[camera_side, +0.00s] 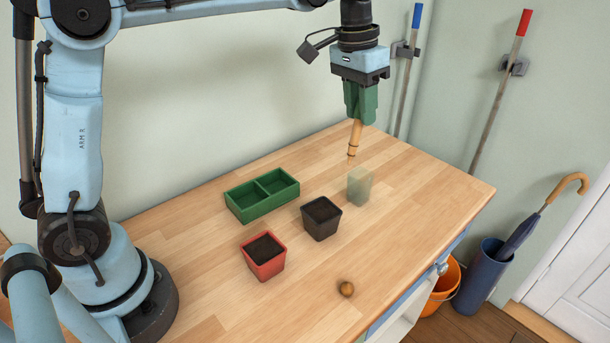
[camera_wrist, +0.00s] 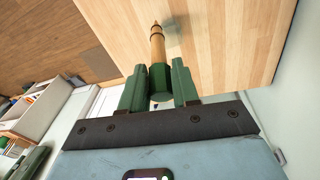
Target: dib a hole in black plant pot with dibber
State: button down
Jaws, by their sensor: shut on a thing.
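The black plant pot (camera_side: 320,229) stands upright near the middle of the wooden table, filled with dark soil. My gripper (camera_side: 359,116) is at the upper right in the side view, shut on the dibber (camera_side: 355,138). The dibber's pale wooden shaft has dark rings and points down, slightly tilted, its tip clear of the pot. In the wrist view the dibber (camera_wrist: 158,45) sticks out from between the green fingers of my gripper (camera_wrist: 159,68), with its green handle between them. The black pot does not show there.
A red pot (camera_side: 266,269) of soil stands left of the black pot. A green two-compartment tray (camera_side: 246,214) lies behind them. A pale translucent block (camera_side: 360,187) stands just right of the black pot, below the dibber.

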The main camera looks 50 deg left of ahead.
jog(key=s+t, duration=0.2)
jog(key=s, duration=0.7)
notch_tip(320, 180, down, 6)
jog(key=shift+f, duration=0.25)
jog(key=shift+d+f, duration=0.1)
jog(key=shift+f, duration=0.95)
dwell(5.5)
